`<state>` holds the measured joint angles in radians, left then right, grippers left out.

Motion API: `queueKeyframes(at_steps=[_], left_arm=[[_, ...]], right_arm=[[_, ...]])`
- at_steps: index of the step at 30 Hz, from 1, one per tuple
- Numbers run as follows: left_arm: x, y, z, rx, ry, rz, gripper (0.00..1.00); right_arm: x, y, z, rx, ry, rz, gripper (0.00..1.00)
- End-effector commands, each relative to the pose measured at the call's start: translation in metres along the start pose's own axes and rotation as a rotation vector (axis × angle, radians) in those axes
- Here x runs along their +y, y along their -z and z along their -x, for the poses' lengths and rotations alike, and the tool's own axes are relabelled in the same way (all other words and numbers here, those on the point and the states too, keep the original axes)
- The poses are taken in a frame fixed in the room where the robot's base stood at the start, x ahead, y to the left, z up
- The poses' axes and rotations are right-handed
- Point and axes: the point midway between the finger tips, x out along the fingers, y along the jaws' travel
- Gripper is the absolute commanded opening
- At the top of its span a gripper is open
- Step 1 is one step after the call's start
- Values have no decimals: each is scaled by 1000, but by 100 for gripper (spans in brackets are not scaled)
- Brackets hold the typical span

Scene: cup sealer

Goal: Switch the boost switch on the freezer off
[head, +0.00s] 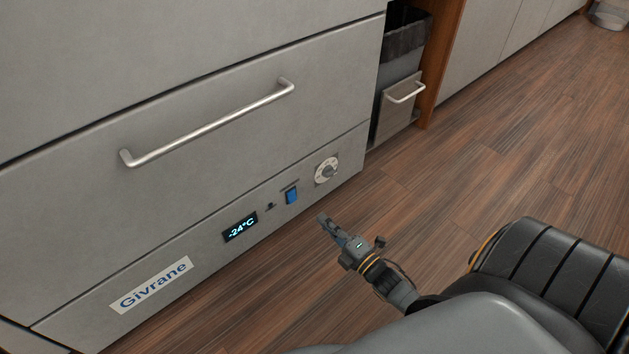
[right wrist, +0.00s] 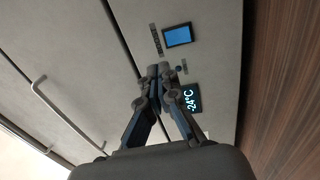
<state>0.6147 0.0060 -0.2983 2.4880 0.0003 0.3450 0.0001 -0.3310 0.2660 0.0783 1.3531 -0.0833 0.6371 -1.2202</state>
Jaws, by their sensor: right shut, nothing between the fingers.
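The freezer (head: 190,110) is a grey drawer front with a control strip along its bottom. The boost switch is a blue rocker (head: 291,194) on that strip, between the display (head: 240,229) reading -24°C and a round dial (head: 327,170). In the right wrist view the blue rocker (right wrist: 178,36) is lit and lies just beyond the fingertips. My right gripper (head: 323,219) is shut and empty, in front of the strip and apart from the switch in the head view. Its closed fingertips also show in the right wrist view (right wrist: 159,70). Which way the rocker is tipped is unclear. My left gripper is not in view.
A long bar handle (head: 208,128) sticks out from the drawer above the strip. A pull-out bin (head: 400,95) with a small handle stands right of the freezer. The wooden floor (head: 480,150) around my right arm is clear.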

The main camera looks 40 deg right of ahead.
Motion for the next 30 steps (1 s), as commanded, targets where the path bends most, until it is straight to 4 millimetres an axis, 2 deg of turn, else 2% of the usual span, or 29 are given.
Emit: queueKeyframes(at_steps=[3, 7, 26, 29, 30], left_arm=[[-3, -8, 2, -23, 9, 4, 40], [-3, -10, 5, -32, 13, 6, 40], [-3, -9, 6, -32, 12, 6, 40], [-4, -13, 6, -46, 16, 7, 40], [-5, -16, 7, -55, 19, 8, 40]], right_arm=[[6, 0, 16, -1, 1, 0, 0], [6, 0, 24, 0, 0, 1, 0], [6, 0, 25, 1, -3, -1, 0], [22, 9, 19, 14, -30, -33, 0], [36, 16, 14, 26, -54, -62, 0]])
